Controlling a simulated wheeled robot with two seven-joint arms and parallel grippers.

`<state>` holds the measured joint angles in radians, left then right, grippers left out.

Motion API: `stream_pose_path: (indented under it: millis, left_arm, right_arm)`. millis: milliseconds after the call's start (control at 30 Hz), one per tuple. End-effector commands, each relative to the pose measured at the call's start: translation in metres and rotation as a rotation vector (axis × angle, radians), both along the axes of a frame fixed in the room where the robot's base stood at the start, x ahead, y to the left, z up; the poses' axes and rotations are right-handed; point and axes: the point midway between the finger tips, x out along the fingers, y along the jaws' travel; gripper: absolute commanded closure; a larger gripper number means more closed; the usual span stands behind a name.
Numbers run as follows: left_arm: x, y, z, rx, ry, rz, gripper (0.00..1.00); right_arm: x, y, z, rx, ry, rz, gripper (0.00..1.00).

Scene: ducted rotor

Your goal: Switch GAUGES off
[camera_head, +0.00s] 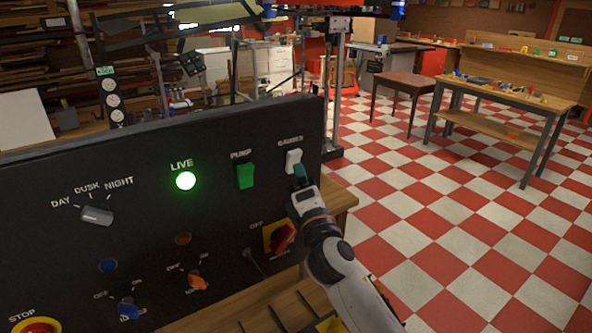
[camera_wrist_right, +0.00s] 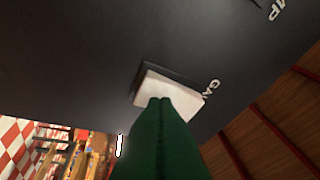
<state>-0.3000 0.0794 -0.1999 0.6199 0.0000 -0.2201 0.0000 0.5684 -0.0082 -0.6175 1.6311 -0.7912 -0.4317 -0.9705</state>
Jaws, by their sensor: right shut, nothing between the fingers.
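The GAUGES switch (camera_head: 293,160) is a white rocker at the upper right of the black panel (camera_head: 140,165), under its label. My right gripper (camera_head: 299,172) is at the lower edge of this rocker, its green fingertips shut and empty. In the right wrist view the white rocker (camera_wrist_right: 170,90) fills the middle, and the closed green fingers (camera_wrist_right: 160,103) overlap its near edge. They look to be touching or very close; I cannot tell which. The fingers hide part of the rocker. My left gripper is not in view.
Left of it are the green PUMP rocker (camera_head: 245,175) and the lit green LIVE lamp (camera_head: 186,181). Below is a red rotary knob (camera_head: 283,237) on a yellow plate, close to my right arm. A DAY/DUSK/NIGHT knob (camera_head: 97,214) and red STOP button (camera_head: 37,326) are further left. Open checkered floor lies right.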

Motion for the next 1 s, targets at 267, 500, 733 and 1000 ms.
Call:
stream_pose_path:
  millis: [267,500,733,1000]
  left_arm:
    - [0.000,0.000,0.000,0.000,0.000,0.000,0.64]
    - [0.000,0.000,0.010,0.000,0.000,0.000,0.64]
    - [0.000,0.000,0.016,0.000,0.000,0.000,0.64]
    - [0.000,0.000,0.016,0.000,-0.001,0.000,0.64]
  right_arm:
    - [0.000,0.000,0.000,0.000,0.000,0.000,1.00]
    - [-0.006,-0.005,0.005,0.000,0.001,0.000,1.00]
    - [-0.013,-0.010,0.007,0.000,0.001,0.000,1.00]
    - [-0.014,-0.010,0.007,0.000,0.001,0.000,1.00]
